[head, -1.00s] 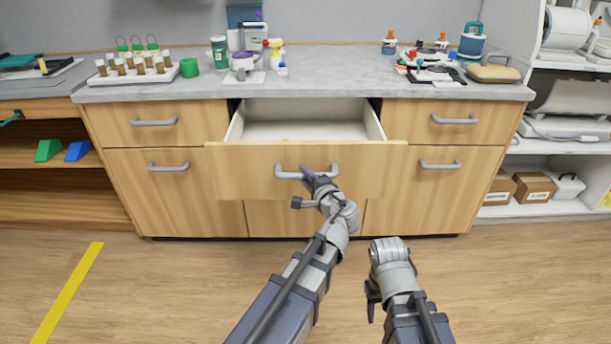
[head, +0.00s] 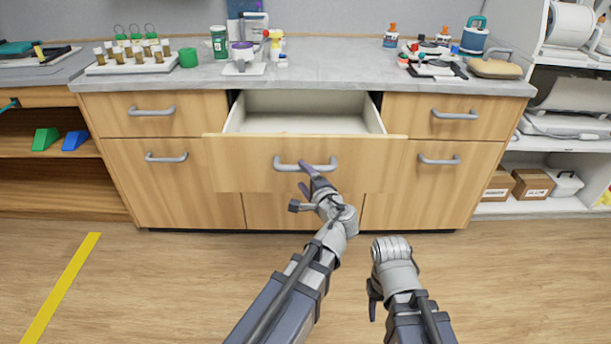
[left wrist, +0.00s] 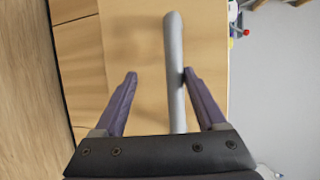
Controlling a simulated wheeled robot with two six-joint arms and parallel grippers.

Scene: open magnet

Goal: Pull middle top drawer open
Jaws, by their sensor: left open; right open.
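The middle top drawer (head: 235,170) stands pulled well out of the wooden cabinet, and its white inside (head: 305,112) looks empty. Its grey bar handle (head: 290,165) is on the front panel.
Closed drawers flank the open one, on the left (head: 155,115) and right (head: 450,118). The grey countertop (head: 335,68) holds a vial rack (head: 128,62), bottles and small tools. Shelves (head: 545,207) with boxes stand at the right. The floor in front is clear, with a yellow line (head: 60,290).

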